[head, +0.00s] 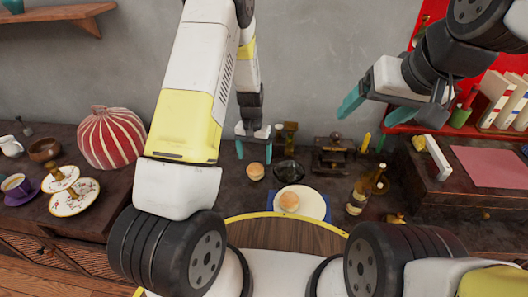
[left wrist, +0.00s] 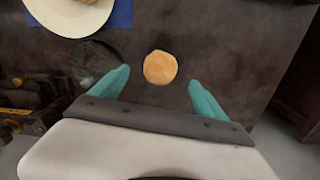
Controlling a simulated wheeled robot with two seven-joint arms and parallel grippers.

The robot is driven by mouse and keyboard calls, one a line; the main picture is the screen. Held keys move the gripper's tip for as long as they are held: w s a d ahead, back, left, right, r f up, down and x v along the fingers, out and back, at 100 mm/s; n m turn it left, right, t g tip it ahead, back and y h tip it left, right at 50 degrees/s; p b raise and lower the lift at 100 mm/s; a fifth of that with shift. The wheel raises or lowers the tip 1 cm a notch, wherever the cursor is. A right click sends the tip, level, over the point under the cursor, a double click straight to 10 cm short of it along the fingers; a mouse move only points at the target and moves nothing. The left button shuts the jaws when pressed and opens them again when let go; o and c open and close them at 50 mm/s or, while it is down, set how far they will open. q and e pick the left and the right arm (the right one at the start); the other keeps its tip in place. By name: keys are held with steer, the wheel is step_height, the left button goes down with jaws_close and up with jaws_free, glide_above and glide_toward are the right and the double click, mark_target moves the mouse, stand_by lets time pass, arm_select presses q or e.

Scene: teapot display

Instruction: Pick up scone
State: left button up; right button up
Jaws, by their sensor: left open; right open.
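A round golden-brown scone (head: 255,172) sits on the dark counter, left of a white plate (head: 275,206). My left gripper (head: 254,154) is open and empty, pointing down just behind the first scone in the head view. In the left wrist view, this scone (left wrist: 160,67) appears centred between the teal fingertips, with clear space on both sides; neither finger touches it. My right gripper (head: 398,103) is open and empty, raised at the upper right, far from the scone.
A blue cloth (head: 326,205) lies under the plate. A dark glass bowl (head: 289,171) stands right of the scone. Bottles (head: 358,195) stand farther right. Counter around the scone is mostly clear.

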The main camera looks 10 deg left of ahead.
mark_target(256, 167)
arm_select(q)
steer(key=f, duration=0.7)
steer(key=shift+w+d, duration=0.1)
steer(key=shift+w, duration=0.15)
steer(key=shift+c, duration=0.5)
steer(key=c, duration=1.4)
